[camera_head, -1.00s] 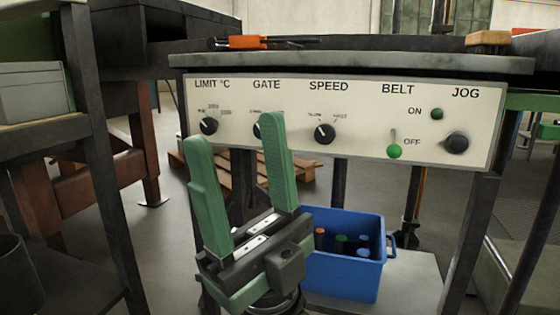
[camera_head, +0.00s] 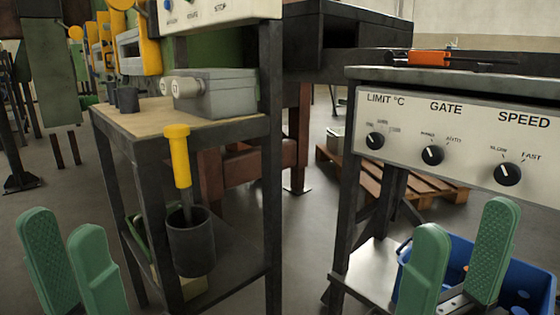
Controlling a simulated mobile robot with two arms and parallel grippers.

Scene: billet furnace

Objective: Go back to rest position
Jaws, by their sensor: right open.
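My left gripper (camera_head: 64,222) is at the lower left of the head view. Its two green fingers point up with a narrow visible gap, seen at an angle, and nothing shows between them. I cannot tell how far apart they are. My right gripper (camera_head: 466,216) is at the lower right, its green fingers apart and empty, in front of the blue bin (camera_head: 530,262) and below the control panel (camera_head: 455,158). The panel shows knobs for LIMIT (camera_head: 375,141), GATE (camera_head: 433,155) and SPEED (camera_head: 508,174). The wrists are mostly cut off by the lower edge.
A dark-framed workbench (camera_head: 190,130) stands at centre left with a grey box (camera_head: 217,94). A yellow-handled tool (camera_head: 180,155) stands in a dark cup (camera_head: 192,250) there. A wooden pallet (camera_head: 400,185) lies behind the panel stand. Open floor shows between bench and stand.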

